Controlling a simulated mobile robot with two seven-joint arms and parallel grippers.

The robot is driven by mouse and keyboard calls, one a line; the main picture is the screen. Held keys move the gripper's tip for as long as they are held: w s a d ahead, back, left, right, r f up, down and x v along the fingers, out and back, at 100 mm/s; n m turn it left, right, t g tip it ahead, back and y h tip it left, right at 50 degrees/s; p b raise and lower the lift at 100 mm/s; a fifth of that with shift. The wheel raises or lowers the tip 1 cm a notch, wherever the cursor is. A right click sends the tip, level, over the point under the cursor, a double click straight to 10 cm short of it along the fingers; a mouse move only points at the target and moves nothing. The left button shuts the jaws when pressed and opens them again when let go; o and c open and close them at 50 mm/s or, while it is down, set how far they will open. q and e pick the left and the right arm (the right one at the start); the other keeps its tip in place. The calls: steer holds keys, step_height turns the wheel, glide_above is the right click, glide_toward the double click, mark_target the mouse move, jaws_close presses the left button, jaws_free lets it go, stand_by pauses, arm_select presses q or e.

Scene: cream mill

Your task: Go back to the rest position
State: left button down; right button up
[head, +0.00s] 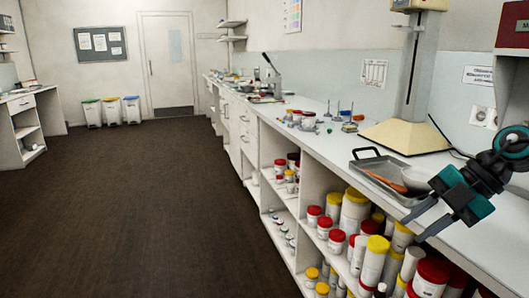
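My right gripper (410,231) is at the right of the head view. Its two grey fingers are spread apart with nothing between them. They point down and left over the front edge of the white counter (480,245). My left gripper is not in view. A metal tray (398,160) with a dark handle lies on the counter just behind and left of my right gripper. An orange-handled tool (385,181) lies in it. A white bowl (417,178) sits at the tray's right end, close to the gripper and partly hidden by it.
A tall stand with a cream base (405,137) rises behind the tray. Open shelves under the counter hold several jars with red and yellow lids (373,262). Small items stand farther along the counter. The dark floor (150,210) at left is clear; bins (112,112) stand by the far wall.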

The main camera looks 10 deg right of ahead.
steer(key=a+f+m+t+y+p, duration=0.2)
steer(key=a+f+m+t+p, duration=0.1)
steer(key=a+f+m+t, duration=0.85)
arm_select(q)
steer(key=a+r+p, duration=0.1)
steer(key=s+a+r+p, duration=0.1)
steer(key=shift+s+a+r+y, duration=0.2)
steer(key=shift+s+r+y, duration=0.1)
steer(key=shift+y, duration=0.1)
arm_select(e)
steer(key=s+a+f+m+g+h, duration=0.2)
steer(key=s+a+f+m+h, duration=0.1)
steer(key=f, duration=0.5)
steer(key=s+a+f+m+g+h, duration=0.2)
steer(key=s+a+f+m+h, duration=0.1)
steer(key=s+a+f+m, duration=0.3)
steer(key=shift+s+a+f+h, duration=0.15)
steer(key=shift+s+f+h, duration=0.15)
steer(key=shift+s+f, duration=0.65)
